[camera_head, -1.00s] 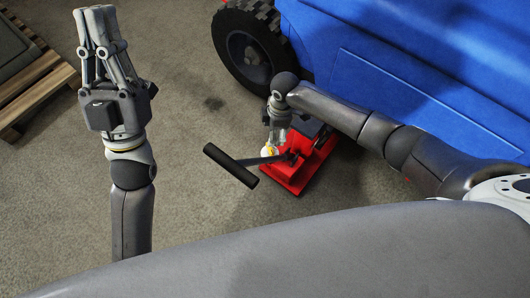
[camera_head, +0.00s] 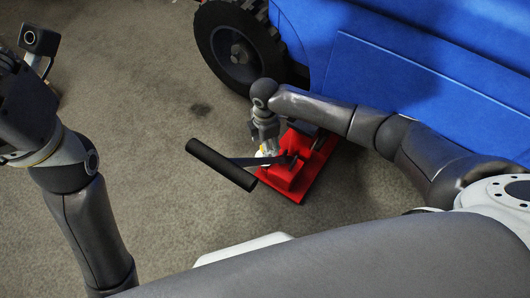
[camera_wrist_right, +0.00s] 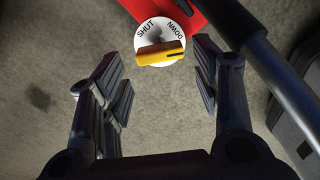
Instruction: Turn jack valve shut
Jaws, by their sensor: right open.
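The red jack (camera_head: 312,180) stands on the floor beside the blue machine, with a black-gripped handle (camera_head: 220,163) sticking out left. In the right wrist view its white valve dial (camera_wrist_right: 158,28) reads SHUT at left and DOWN at right. A yellow valve knob (camera_wrist_right: 160,54) lies as a nearly level bar across the dial's lower part. My right gripper (camera_head: 265,147) reaches down over the valve. Its fingers are apart and empty in the wrist view (camera_wrist_right: 163,85), with the knob ahead between them, untouched. My left gripper (camera_head: 22,90) is partly cut off at the left edge.
The blue machine (camera_head: 420,90) and its black wheel (camera_head: 238,50) stand close behind the jack. The jack's bar (camera_wrist_right: 275,70) runs close beside my right fingers in the wrist view. The grey floor (camera_head: 165,170) left of the handle is clear.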

